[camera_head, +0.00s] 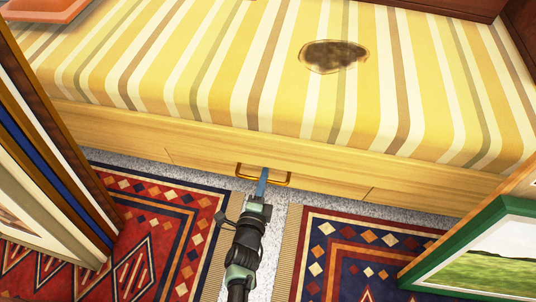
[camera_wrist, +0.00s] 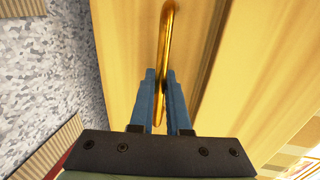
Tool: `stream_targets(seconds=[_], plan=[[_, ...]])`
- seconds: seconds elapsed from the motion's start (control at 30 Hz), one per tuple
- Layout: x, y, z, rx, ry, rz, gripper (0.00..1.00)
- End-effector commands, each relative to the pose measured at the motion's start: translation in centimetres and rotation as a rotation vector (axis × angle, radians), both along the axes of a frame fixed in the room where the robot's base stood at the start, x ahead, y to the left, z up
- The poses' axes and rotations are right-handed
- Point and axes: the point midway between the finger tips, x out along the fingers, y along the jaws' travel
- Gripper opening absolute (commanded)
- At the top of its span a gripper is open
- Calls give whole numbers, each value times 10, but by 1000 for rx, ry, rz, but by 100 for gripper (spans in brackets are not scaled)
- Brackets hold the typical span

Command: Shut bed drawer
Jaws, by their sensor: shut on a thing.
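The bed drawer (camera_head: 320,184) is a light wood panel set in the bed's wooden side, and its front looks about flush with the side around it. A brass bar handle (camera_head: 245,177) is fixed on the drawer front. My gripper (camera_head: 263,172) reaches it from below in the head view. In the wrist view the blue fingers (camera_wrist: 162,85) are shut on the handle (camera_wrist: 168,35), one on each side of the bar. The drawer's inside is not visible.
The bed (camera_head: 225,65) has a striped yellow cover with a dark stain (camera_head: 334,55). Patterned rugs lie at left (camera_head: 150,225) and right (camera_head: 350,250) on grey carpet. Framed prints lean at left (camera_head: 50,150) and lower right (camera_head: 485,255), flanking my arm.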

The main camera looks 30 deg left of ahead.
Motion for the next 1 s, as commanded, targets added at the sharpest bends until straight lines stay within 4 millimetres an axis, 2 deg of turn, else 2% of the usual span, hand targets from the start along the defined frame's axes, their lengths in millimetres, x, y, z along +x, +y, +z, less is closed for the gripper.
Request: stream_targets(seconds=[0.17, 0.2, 0.33, 0.37, 0.6, 0.73, 0.87, 1.0], plan=[[3, 1, 1, 0, -2, 4, 0], [3, 1, 1, 0, -2, 4, 18], [3, 1, 1, 0, -2, 2, 41], [3, 1, 1, 0, -3, 2, 44], [3, 0, 3, 1, -5, -1, 44], [-6, -2, 6, 0, -3, 0, 44], [-28, -9, 11, -1, 2, 1, 44], [-59, -17, 19, -1, 3, 2, 44]])
